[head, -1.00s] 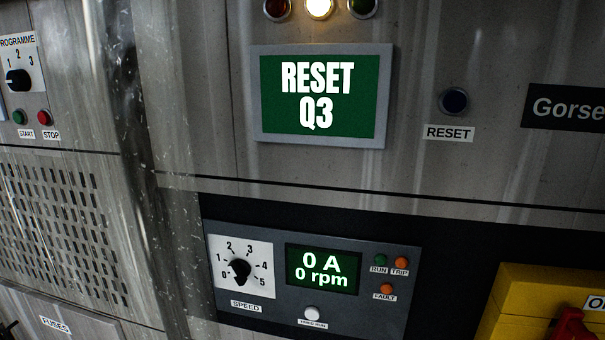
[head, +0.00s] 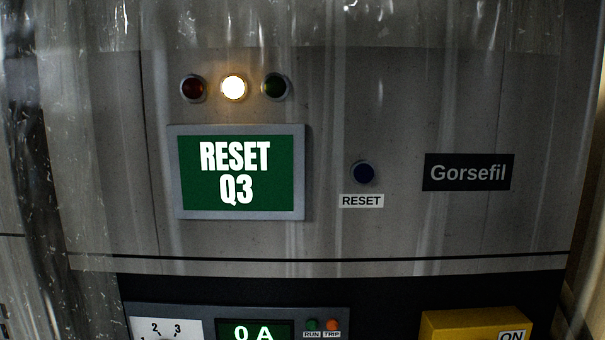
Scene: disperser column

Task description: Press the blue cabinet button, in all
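The blue cabinet button (head: 363,172) is a small dark blue round button on the grey metal cabinet front, right of the middle of the head view. A white label reading RESET (head: 361,201) sits just below it. To its left a green display (head: 240,173) in a grey frame reads RESET Q3. Neither my left nor my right gripper is in view, and nothing visible touches the button.
Above the display are a dark red lamp (head: 193,87), a lit yellowish-white lamp (head: 233,87) and a dark green lamp (head: 275,86). A Gorsefil plate (head: 468,172) is at right. Clear, streaked sheeting seems to hang before the cabinet. A yellow box (head: 475,325) is at bottom right.

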